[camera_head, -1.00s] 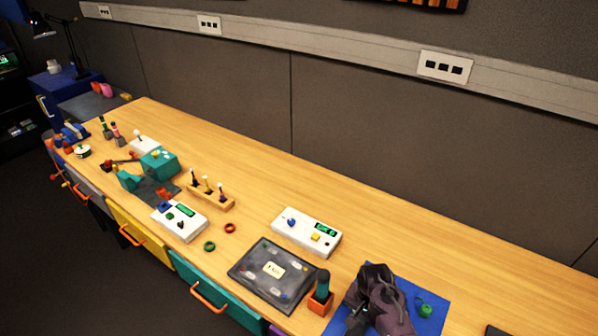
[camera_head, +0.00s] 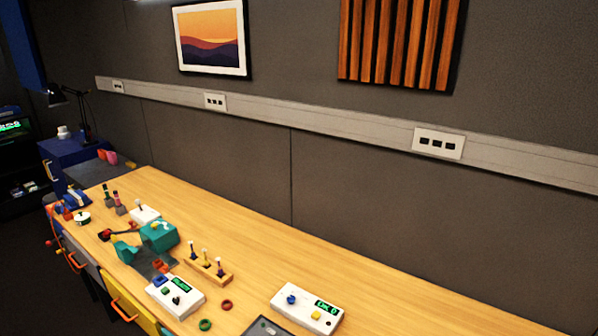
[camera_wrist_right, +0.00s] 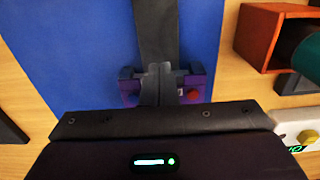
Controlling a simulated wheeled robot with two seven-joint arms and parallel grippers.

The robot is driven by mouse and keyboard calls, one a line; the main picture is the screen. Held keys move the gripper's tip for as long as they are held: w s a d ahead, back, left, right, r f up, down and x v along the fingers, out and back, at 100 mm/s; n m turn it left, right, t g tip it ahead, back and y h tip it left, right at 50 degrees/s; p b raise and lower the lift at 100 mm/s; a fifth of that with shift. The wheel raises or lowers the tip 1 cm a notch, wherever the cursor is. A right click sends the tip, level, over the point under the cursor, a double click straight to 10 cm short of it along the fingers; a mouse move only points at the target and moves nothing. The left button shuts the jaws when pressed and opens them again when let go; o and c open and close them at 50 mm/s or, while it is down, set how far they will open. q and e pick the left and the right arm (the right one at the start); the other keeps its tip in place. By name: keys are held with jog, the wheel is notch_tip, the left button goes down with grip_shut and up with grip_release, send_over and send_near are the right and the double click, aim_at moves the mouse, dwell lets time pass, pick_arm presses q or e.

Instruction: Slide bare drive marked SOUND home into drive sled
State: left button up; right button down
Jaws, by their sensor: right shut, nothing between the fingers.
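No drive marked SOUND can be made out in either view, and no lettering on a drive shows. In the right wrist view a purple block (camera_wrist_right: 130,90) with a red round spot lies on a blue mat, partly hidden behind my fingers; I cannot tell whether it is the sled. My right gripper (camera_wrist_right: 167,92) is shut and empty in front of it; I cannot tell whether it touches. A dark strap-like band (camera_wrist_right: 156,30) runs up from the fingers. My left gripper is not in view.
The blue mat (camera_wrist_right: 65,50) fills the upper left of the wrist view. An orange open-sided holder (camera_wrist_right: 262,38) with a teal cylinder (camera_wrist_right: 308,55) stands right. In the head view white boxes (camera_head: 305,308) and a wooden peg rack (camera_head: 208,270) stand on the table; its back strip is clear.

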jog(key=shift+s+r+p, duration=0.1)
jog(key=shift+r+p, duration=0.4)
jog(key=shift+r, duration=0.15)
jog(key=shift+s+a+r+p, duration=0.15)
jog(key=shift+r+p, duration=0.55)
jog(key=shift+r, duration=0.6)
jog(key=shift+s+r, duration=0.1)
jog(key=shift+r, duration=0.75)
jog(key=shift+s, duration=0.1)
